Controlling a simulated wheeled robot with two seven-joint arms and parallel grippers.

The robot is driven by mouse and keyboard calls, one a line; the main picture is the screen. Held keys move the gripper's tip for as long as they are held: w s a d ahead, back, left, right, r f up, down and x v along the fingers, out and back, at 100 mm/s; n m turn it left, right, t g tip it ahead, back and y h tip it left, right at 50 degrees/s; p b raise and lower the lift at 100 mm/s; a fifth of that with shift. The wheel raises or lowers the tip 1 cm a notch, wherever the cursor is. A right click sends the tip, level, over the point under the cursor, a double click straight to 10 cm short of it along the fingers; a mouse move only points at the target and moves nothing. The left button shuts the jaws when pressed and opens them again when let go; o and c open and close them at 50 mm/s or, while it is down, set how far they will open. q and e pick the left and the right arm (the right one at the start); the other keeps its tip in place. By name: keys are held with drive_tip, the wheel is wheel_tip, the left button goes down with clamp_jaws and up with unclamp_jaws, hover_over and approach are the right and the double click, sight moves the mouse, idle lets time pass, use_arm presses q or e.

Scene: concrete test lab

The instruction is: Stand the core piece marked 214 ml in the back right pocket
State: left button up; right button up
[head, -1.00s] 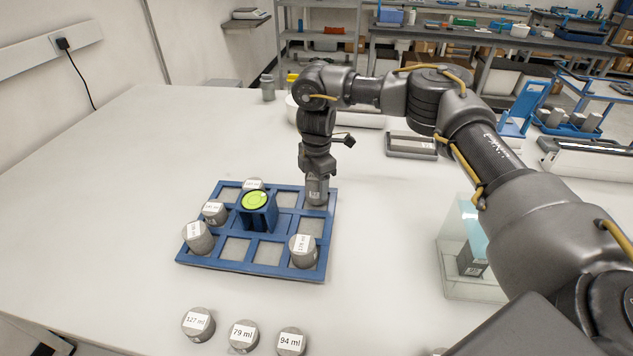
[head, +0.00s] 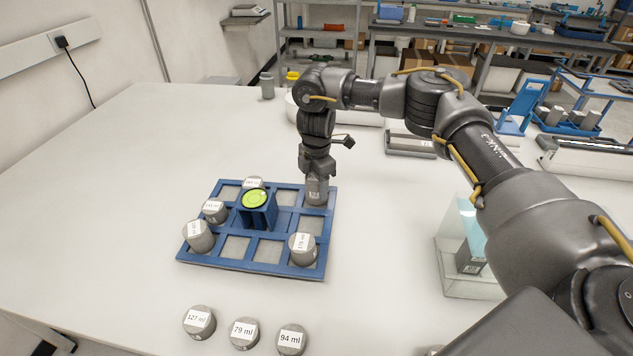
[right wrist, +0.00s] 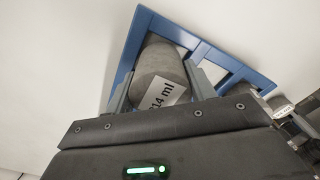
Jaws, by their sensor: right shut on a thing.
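The blue pocketed tray (head: 222,263) lies on the white table. My right gripper (head: 317,180) is at its back right corner, pointing down, shut on a grey cylindrical core piece (head: 317,194). In the right wrist view the piece (right wrist: 158,72) sits between the two fingers, and its label shows "14 ml" with the start of the number cut off. The piece is upright at the back right pocket. Its lower end meets the pocket area, but I cannot tell whether it rests on the floor of it. My left gripper is not in view.
Several labelled cores stand in the tray, including one at front right (head: 303,250). A blue block with a green round top (head: 257,200) stands mid-tray. Cores marked 127 ml (head: 199,322), 79 ml (head: 244,333) and 94 ml (head: 291,340) stand in front. A clear box (head: 460,285) is at right.

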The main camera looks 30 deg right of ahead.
drive_tip(key=shift+f, duration=0.5)
idle(0.8)
drive_tip(key=o, duration=1.4)
drive_tip(key=shift+o, duration=0.2)
drive_tip(key=shift+r, duration=0.1)
wheel_tip(320, 180, up, 5)
drive_tip(key=p, duration=0.5)
drive_tip(key=shift+s+f, duration=0.1)
drive_tip(key=shift+f, duration=0.1)
